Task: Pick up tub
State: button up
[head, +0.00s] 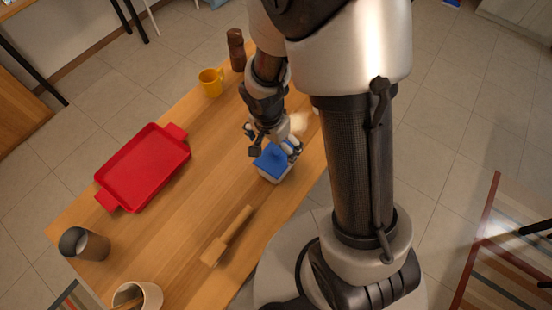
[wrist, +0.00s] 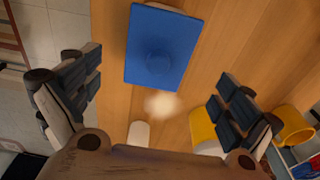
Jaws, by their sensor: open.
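The tub (head: 273,176) is a small white container with a blue lid, standing on the wooden table near its right edge. In the wrist view its blue rectangular lid (wrist: 165,35) with a round raised middle shows at the top centre, and its sides are hidden beneath. My gripper (head: 273,148) is open and empty, close to the far side of the tub in the head view. In the wrist view the two fingers (wrist: 160,86) are spread wide, and the lid lies ahead of and between them. I cannot tell the exact height gap.
A red tray (head: 147,167) lies left on the table (head: 185,215). A wooden utensil (head: 228,236) lies in front of the tub. A yellow mug (head: 211,82) and brown mill (head: 236,50) stand behind. A dark cup (head: 84,244) and pale pot (head: 150,294) stand near the front.

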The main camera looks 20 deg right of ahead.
aim_at(275, 152)
jog(key=f, duration=0.2)
jog(key=f+b, duration=0.2)
jog(key=f, duration=0.1)
jog(key=shift+w+d+f, duration=0.2)
jog(key=shift+d+f, duration=0.1)
jog(key=shift+f, duration=0.05)
jog(key=f+b, duration=0.1)
jog(key=f, duration=0.2)
jog(key=f+b, duration=0.1)
jog(key=f, duration=0.1)
jog(key=shift+d+b, duration=0.3)
jog(key=shift+c, duration=0.2)
jog(key=shift+r, duration=0.1)
jog(key=c, duration=1.5)
